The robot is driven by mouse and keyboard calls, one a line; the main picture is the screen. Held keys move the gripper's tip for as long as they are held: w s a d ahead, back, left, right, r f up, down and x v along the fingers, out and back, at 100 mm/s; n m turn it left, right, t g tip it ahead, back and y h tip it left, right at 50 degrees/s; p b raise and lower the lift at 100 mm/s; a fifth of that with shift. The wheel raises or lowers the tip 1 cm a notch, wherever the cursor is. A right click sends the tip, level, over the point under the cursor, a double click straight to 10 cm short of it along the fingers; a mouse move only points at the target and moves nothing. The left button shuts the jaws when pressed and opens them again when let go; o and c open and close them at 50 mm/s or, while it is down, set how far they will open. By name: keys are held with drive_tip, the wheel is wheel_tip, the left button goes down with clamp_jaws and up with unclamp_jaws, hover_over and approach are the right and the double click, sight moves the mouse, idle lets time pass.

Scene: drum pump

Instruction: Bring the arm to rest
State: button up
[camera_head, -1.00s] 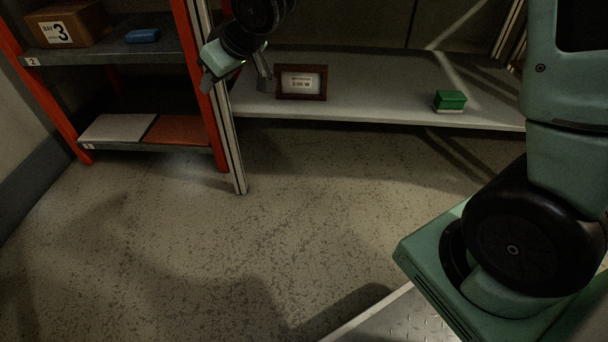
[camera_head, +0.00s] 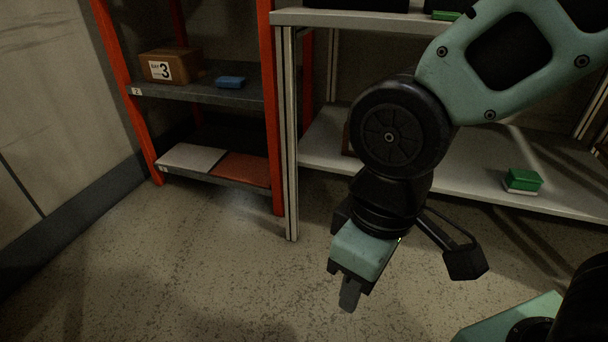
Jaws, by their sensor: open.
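My gripper (camera_head: 408,285) hangs at the end of my arm in the middle right of the head view, pointing down. Its two fingers are spread wide apart and nothing is between them. It is over the floor in front of the grey shelf (camera_head: 325,150). My arm covers most of a brown-framed sign (camera_head: 347,139) on that shelf; only its left edge shows.
A green box (camera_head: 522,180) sits on the grey shelf at right. The floor (camera_head: 190,250) at lower left is clear.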

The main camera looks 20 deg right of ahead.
wheel_tip(320, 180, up, 45)
drive_tip(key=p, duration=4.4)
